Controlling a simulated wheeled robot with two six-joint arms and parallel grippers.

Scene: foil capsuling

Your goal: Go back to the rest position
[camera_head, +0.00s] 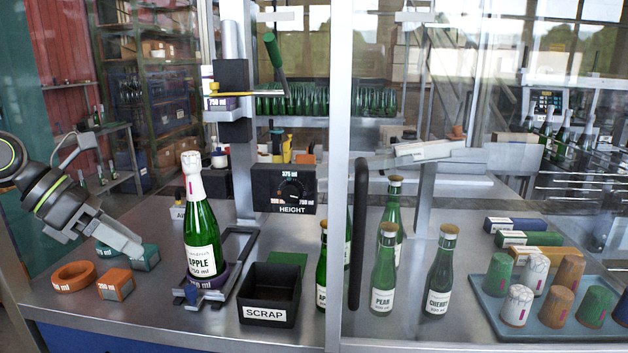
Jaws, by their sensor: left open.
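My left gripper (146,258) comes in from the left, low over the metal table. It is open, with its tips beside a green ring (112,249) and an orange block (116,284) marked 200 ml. I see nothing held in it. A green bottle labelled APPLE (202,235) with a white foil top stands upright to its right, in a purple collar (210,280) on the fixture. The gripper is apart from this bottle. I cannot make out my right gripper.
An orange ring (73,276) lies at the left. A black SCRAP bin (269,303) stands right of the fixture, below the HEIGHT dial box (283,188). A door post (342,110) with a black handle (357,235) divides the view.

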